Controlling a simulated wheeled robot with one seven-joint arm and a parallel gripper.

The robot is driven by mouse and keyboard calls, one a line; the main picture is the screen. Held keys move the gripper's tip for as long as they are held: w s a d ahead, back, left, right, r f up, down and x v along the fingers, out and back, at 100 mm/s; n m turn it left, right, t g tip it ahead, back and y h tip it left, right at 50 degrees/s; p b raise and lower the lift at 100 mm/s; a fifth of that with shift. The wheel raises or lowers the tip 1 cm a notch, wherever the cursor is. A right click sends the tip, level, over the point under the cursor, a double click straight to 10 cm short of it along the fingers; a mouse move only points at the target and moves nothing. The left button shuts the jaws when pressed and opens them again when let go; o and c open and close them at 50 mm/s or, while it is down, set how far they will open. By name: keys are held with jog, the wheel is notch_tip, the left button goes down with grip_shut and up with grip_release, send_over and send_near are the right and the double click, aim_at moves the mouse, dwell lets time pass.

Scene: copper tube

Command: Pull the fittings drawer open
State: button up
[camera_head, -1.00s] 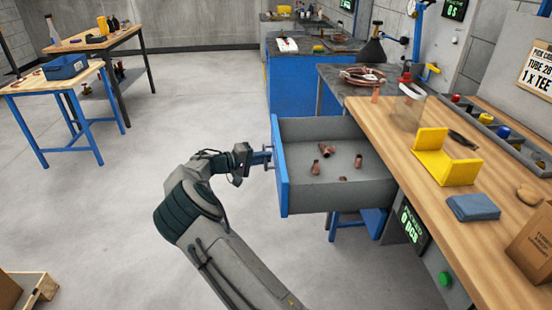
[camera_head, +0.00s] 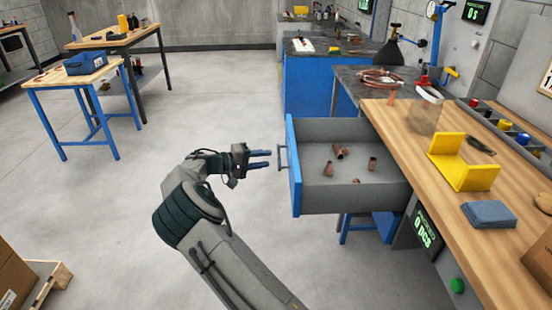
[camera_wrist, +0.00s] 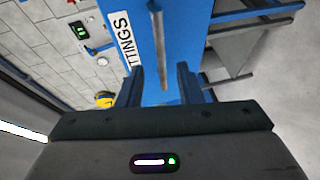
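The fittings drawer (camera_head: 295,185) is grey with a blue front and stands pulled out from the workbench, with several copper fittings (camera_head: 340,152) inside. Its upright bar handle (camera_head: 283,158) is on the front. My gripper (camera_head: 268,159) is just left of the handle, with a small gap between them. In the wrist view my gripper (camera_wrist: 160,72) has its two fingers apart with nothing gripped. The handle (camera_wrist: 159,45) shows ahead, in line with the gap between the fingers. The blue front carries a partly hidden label (camera_wrist: 122,38) ending in "TTINGS".
The wooden workbench (camera_head: 440,210) carries a yellow holder (camera_head: 465,175), a blue cloth (camera_head: 490,214) and a clear jar (camera_head: 425,112). A blue-legged table (camera_head: 75,85) stands at the back left. A pallet (camera_head: 48,285) with a box is at the lower left. The floor left of my arm is clear.

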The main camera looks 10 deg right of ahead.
jog(key=v, duration=0.9)
jog(key=shift+a, duration=0.2)
jog(key=shift+s+d, duration=0.1)
jog(key=s+d+r+m+g+y+p, duration=0.1)
jog(key=s+d+r+g+y+p, duration=0.2)
jog(key=s+d+r, duration=0.4)
jog(key=s+d+r+m+g+y+p, duration=0.1)
jog(key=s+d+r+y+p, duration=0.1)
jog(key=s+d+y, duration=0.5)
jog(key=s+r+t+y+p, duration=0.1)
jog(key=s+r+y+p, duration=0.1)
jog(key=s, duration=1.1)
jog(key=s+a+r+t+y+p, duration=0.1)
jog(key=s+r+p, duration=0.4)
jog(key=s, duration=0.8)
notch_tip(320, 180, up, 3)
jog(key=t+y, duration=0.1)
jog(key=y, duration=0.1)
jog(key=shift+f+y, duration=0.2)
jog(key=shift+y, duration=0.1)
